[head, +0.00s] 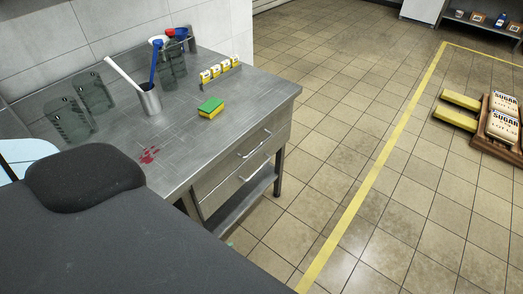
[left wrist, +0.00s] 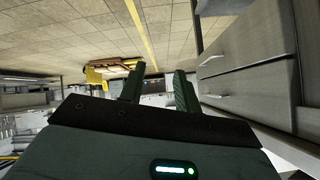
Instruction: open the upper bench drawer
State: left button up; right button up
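The steel bench (head: 185,125) stands at the left in the head view, with two drawers in its front. The upper drawer (head: 226,165) looks shut, and its bar handle (head: 254,146) runs across its front. The lower drawer (head: 222,193) also looks shut. The left wrist view is upside down, with the floor at the top. There my left gripper (left wrist: 158,88) is open, with nothing between its fingers. The drawer fronts are to its right, and the upper drawer's handle (left wrist: 216,96) is apart from the fingers. My right gripper is in neither view.
A lower shelf (head: 240,205) is under the drawers. Sugar bags (head: 502,124) lie far right. The floor before the bench is clear.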

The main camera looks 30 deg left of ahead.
pick_arm(q)
jog(key=w+a+m+t+y+b, duration=0.2)
jog(key=w+a+b, duration=0.35)
jog(key=w, duration=0.85)
jog(key=m+t+y+b, duration=0.1)
jog(key=m+t+y, duration=0.1)
jog(key=t, duration=0.1)
send_near(255, 150)
jog(key=w, duration=0.2)
jog(key=shift+a+f+b+x, duration=0.1)
jog(key=shift+b+x, duration=0.25)
jog(key=shift+x, duration=1.7)
jog(key=shift+a+f+b+x, duration=0.1)
jog(key=shift+b+x, duration=0.2)
jog(key=shift+x, duration=1.75)
jog(key=shift+s, duration=0.1)
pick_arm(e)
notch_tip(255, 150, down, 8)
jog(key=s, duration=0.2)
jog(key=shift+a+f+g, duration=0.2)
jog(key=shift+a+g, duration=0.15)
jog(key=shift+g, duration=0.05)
pick_arm(q)
jog(key=shift+c, duration=0.7)
grip_shut()
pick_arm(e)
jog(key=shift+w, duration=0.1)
